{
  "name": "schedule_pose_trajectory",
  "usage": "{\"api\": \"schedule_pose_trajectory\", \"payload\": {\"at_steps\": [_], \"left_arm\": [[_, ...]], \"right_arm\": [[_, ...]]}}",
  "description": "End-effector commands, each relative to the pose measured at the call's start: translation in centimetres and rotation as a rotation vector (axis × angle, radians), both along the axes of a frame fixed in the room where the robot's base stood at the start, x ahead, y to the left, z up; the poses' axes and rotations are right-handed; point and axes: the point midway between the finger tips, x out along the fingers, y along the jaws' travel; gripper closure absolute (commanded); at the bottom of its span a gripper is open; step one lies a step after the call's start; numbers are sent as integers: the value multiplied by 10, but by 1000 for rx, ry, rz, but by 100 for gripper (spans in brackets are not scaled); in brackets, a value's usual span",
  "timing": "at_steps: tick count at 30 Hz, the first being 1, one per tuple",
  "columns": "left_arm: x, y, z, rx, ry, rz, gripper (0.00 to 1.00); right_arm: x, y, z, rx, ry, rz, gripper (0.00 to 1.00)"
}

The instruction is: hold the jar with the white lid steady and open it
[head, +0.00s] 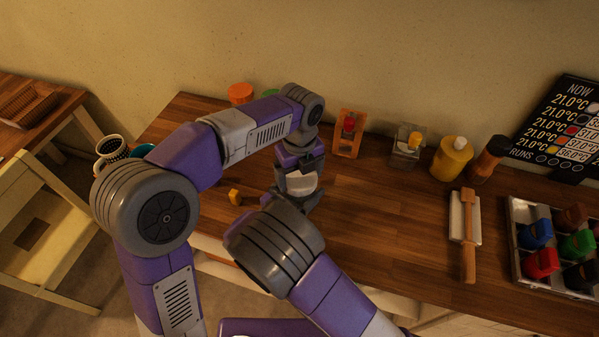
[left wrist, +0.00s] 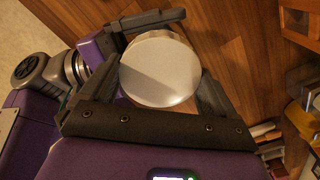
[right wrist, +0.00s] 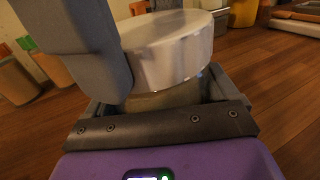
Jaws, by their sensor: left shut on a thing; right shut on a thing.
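The jar has a round white lid (head: 302,183), which fills the middle of the left wrist view (left wrist: 160,70). My left gripper (head: 299,168) comes down from above and is shut on the lid, with a finger on either side. The jar's body (right wrist: 165,96) shows as a dull band below the lid in the right wrist view. My right gripper (right wrist: 160,100) is shut on this body from the side. One grey left finger stands close in front of the lid there. In the head view my right wrist hides most of the jar. The lid still sits on the jar.
A small yellow piece (head: 235,197) lies left of the jar. A tray (head: 515,215) of colored items is at right.

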Motion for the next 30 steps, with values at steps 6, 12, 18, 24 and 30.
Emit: {"api": "schedule_pose_trajectory", "payload": {"at_steps": [6, 12, 18, 24, 30], "left_arm": [[0, -1, 0, -1, -1, 160, 48], [0, -1, 1, -2, 0, 549, 48], [0, -1, 1, -2, -1, 951, 48], [0, -1, 2, -2, -1, 1357, 48], [0, -1, 2, -3, -1, 1763, 48]], "right_arm": [[0, 0, 0, 0, 0, 1, 98], [0, 0, 0, 0, 0, 1, 98], [0, 0, 0, 0, 0, 1, 98], [0, 0, 0, 0, 0, 1, 98], [0, 0, 0, 0, 0, 1, 98]]}}
